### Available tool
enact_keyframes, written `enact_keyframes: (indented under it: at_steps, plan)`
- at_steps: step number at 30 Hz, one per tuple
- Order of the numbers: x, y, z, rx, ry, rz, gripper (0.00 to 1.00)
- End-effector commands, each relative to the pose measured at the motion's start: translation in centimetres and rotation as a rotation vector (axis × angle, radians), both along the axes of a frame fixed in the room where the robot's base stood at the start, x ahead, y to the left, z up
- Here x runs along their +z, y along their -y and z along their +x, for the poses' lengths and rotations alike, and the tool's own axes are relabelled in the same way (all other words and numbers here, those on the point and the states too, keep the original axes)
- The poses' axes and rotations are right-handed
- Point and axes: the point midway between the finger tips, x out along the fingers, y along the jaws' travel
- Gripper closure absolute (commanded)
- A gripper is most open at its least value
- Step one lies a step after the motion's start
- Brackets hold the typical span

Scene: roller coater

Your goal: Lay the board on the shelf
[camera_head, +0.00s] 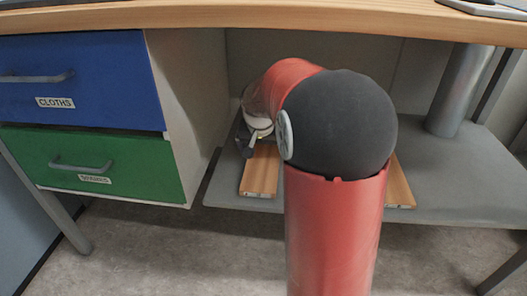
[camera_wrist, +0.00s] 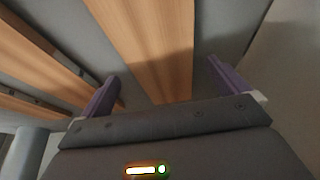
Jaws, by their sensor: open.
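A pale wooden board (camera_head: 260,171) lies flat on the grey shelf (camera_head: 455,170) under the worktop, near its left end. A wooden board (camera_wrist: 150,45) also runs between my fingers in the wrist view, with its near end close to the palm. My gripper (camera_wrist: 162,68) is open, with one purple finger on each side of this board and gaps visible beside it. In the head view my gripper (camera_head: 251,136) shows only partly at the board's far end; my red arm hides the middle of the shelf.
Another wooden board (camera_head: 400,185) shows right of my arm; further boards (camera_wrist: 45,50) lie left in the wrist view. A drawer unit with a blue drawer (camera_head: 85,85) and a green drawer (camera_head: 95,165) stands left. A metal post (camera_head: 458,90) stands right. The shelf's right part is clear.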

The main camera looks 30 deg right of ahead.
Motion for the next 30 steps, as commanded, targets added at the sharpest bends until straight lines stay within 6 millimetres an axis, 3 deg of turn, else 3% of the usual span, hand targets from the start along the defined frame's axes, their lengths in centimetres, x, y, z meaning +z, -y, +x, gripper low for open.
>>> enact_keyframes:
  at_steps: [1,7,17,20,24,30]
  plan:
    - [1.5,-0.3,-0.3,0.001,0.005,-0.001,0.00]
    - [5.3,-1.2,-1.6,0.003,0.004,-0.001,0.00]
    - [8.3,-2.6,-3.6,0.025,0.006,-0.002,0.00]
    - [9.4,-4.6,-6.1,0.089,0.016,-0.006,0.00]
    - [10.3,-8.7,-12.2,0.240,0.038,-0.015,0.00]
    - [9.1,-12.9,-20.7,0.454,0.072,-0.024,0.00]
